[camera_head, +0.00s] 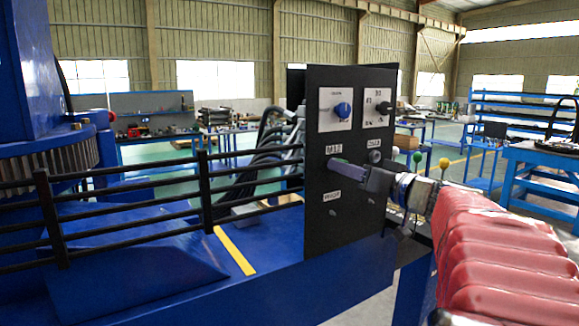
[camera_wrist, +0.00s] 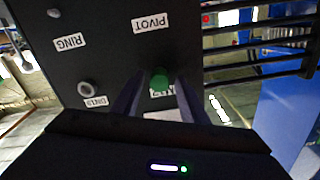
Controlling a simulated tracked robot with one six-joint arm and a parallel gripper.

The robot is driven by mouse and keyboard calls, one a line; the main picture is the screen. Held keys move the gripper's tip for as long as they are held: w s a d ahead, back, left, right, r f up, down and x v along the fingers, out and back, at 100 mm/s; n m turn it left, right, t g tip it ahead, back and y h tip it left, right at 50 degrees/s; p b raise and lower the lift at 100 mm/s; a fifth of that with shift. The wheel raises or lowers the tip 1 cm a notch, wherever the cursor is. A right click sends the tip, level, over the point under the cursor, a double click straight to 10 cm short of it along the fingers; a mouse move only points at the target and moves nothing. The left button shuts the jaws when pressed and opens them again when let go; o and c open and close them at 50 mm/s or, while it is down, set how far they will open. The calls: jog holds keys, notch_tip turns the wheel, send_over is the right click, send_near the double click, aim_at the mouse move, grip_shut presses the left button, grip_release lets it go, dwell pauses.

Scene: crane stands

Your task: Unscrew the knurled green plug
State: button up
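The green plug (camera_wrist: 160,78) sits on the black panel (camera_wrist: 100,62) and shows between my gripper's fingertips in the wrist view. My gripper (camera_wrist: 160,88) has one finger on each side of the plug, with a gap that seems to remain on both sides. In the head view, my gripper (camera_head: 337,166) reaches to the panel's front from the right, and only a sliver of green shows by its tips. The fingers hide most of the plug there. The label behind the plug is partly covered in the wrist view.
A grey round fitting (camera_wrist: 88,88) is on the panel beside the plug. Above, in the head view, are a blue knob (camera_head: 343,110) and a black knob (camera_head: 384,107). Black rails (camera_head: 120,190) run left of the panel. Room in front of the panel is clear.

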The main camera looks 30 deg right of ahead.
jog(key=m, duration=0.4)
jog(key=shift+m, duration=0.3)
jog(key=shift+m, duration=2.3)
jog(key=m, duration=0.5)
jog(key=shift+c, duration=0.5)
